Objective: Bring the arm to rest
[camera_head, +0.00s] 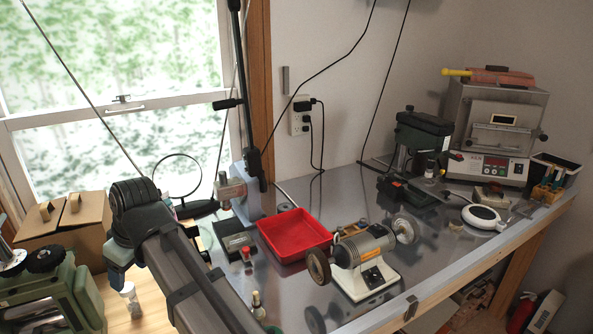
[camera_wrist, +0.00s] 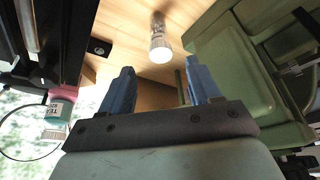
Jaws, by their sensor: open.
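My gripper (camera_wrist: 160,84) shows in the wrist view as two blue fingers set wide apart, with nothing held between them. In the head view my dark arm reaches up from the bottom edge to the left part of the bench, and the gripper end (camera_head: 115,274) hangs down at the left, partly hidden by the arm. A clear jar with a white lid (camera_wrist: 160,40) stands on the wooden surface beyond the fingertips, apart from them. The same jar shows in the head view (camera_head: 130,299) just below the gripper.
A green machine (camera_head: 50,298) stands close on the left, with a cardboard box (camera_head: 66,230) behind it. A red tray (camera_head: 295,235) and a bench grinder (camera_head: 362,258) are right of the arm. A drill press (camera_head: 418,150) and a furnace (camera_head: 495,125) stand farther back.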

